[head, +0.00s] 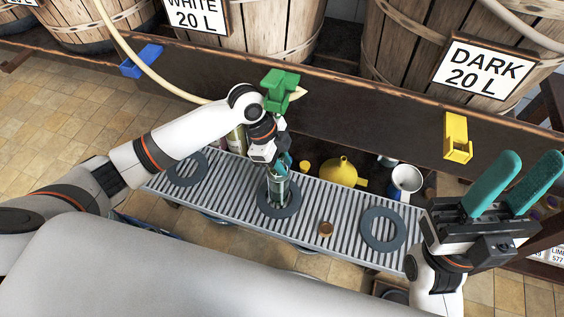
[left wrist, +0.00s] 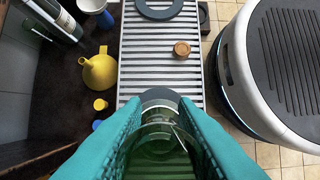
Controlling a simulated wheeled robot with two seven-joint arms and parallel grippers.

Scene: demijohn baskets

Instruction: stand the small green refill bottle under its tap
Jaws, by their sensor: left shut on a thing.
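The small green glass bottle (head: 278,190) is upright over the middle grey ring (head: 293,205) on the slatted drip grate. I cannot tell whether its base touches. My left gripper (head: 280,164) is shut around the bottle from above; the left wrist view shows the bottle (left wrist: 158,143) between teal fingers. The green tap (head: 279,88) is on the dark shelf edge, above and behind the bottle, with my left wrist close beneath it. My right gripper (head: 503,188) is open and empty at the right, past the grate's end.
Other rings lie on the grate at left (head: 187,168) and right (head: 383,229). A cork-coloured stopper (head: 326,229) sits between rings. A yellow funnel (head: 341,171) and a white-and-blue mug (head: 405,181) stand behind the grate. Blue (head: 142,60) and yellow (head: 457,137) taps flank the green one.

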